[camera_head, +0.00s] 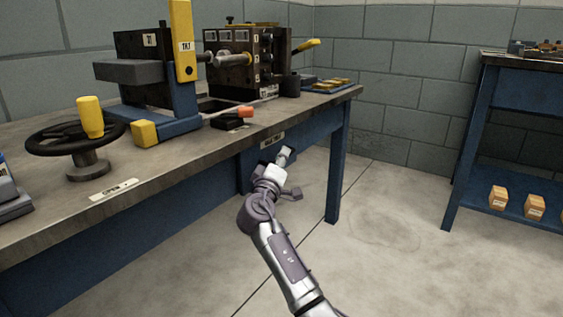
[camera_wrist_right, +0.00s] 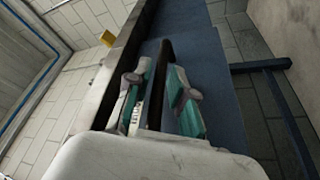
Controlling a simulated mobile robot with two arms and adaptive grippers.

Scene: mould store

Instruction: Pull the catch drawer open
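The catch drawer (camera_head: 253,172) is a blue front under the bench top, below a small label (camera_head: 272,139). It looks shut, though my right arm hides part of it. My right gripper (camera_head: 287,157) is at the drawer front in the head view. In the right wrist view its two teal-padded fingers (camera_wrist_right: 160,92) stand apart, with a dark bar-like handle (camera_wrist_right: 166,52) running between them. A gap shows beside the bar, so the fingers look open around it; contact is hard to judge. My left gripper is not in view.
A bench leg (camera_head: 337,175) stands right of the drawer. Floor (camera_head: 385,235) in front is clear. A blue rack (camera_head: 470,150) stands at right.

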